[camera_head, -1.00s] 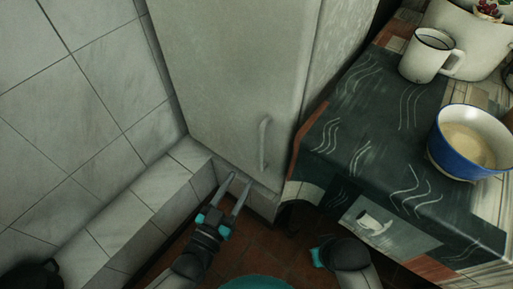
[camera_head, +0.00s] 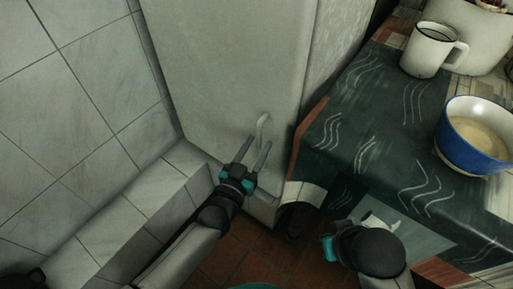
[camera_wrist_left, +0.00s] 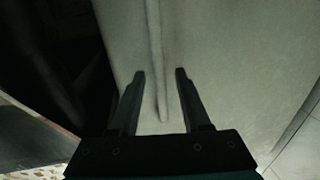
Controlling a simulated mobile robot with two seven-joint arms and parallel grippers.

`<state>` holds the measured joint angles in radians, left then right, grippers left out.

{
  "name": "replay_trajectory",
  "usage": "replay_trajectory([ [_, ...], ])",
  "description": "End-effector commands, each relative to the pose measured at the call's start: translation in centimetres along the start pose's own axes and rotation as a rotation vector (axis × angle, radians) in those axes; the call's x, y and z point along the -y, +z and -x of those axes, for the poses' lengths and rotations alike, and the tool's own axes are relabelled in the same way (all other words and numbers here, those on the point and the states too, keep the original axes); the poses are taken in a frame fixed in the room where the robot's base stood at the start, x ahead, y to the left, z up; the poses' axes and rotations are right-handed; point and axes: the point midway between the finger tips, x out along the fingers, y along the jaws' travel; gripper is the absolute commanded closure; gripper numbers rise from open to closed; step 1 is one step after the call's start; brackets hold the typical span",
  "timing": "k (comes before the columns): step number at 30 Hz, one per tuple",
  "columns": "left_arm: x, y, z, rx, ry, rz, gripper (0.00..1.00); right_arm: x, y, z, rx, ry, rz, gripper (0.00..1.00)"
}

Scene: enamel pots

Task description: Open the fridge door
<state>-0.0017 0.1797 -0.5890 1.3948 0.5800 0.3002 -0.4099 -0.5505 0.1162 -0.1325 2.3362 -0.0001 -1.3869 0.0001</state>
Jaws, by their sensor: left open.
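The white fridge door (camera_head: 220,70) is shut in the head view. Its slim light handle (camera_head: 262,127) stands upright near the door's lower right edge. My left gripper (camera_head: 258,143) is open, with its fingertips at the handle's lower part. In the left wrist view the handle (camera_wrist_left: 155,45) runs down between the two open fingers (camera_wrist_left: 160,74), with a gap on each side. The fridge door (camera_wrist_left: 235,70) fills the right of that view. My right gripper (camera_head: 330,246) is at the lower right, its fingers hidden by my wrist.
A table with a dark patterned cloth (camera_head: 345,115) stands close on the right of the fridge. It bears a white mug (camera_head: 425,55), a blue bowl (camera_head: 470,150) and a white pot (camera_head: 480,45). A tiled ledge (camera_head: 125,220) and wall (camera_head: 75,100) bound the left. Reddish floor tiles (camera_head: 235,255) show below.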

Motion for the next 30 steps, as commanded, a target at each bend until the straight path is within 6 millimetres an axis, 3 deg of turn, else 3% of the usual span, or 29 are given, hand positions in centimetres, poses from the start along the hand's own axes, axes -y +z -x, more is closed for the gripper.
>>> replay_trajectory([
  [8,0.02,-0.03,-0.08,0.000,0.000,0.000,0.54,-0.03,-0.04,0.10,-0.001,0.001,0.000,1.00],
  [20,0.02,-0.01,-0.05,0.000,0.000,0.000,0.99,-0.04,-0.03,0.09,-0.001,0.001,0.000,1.00],
  [30,0.02,0.01,-0.04,0.000,0.000,0.000,1.00,-0.03,-0.03,0.07,-0.001,0.001,0.000,1.00],
])
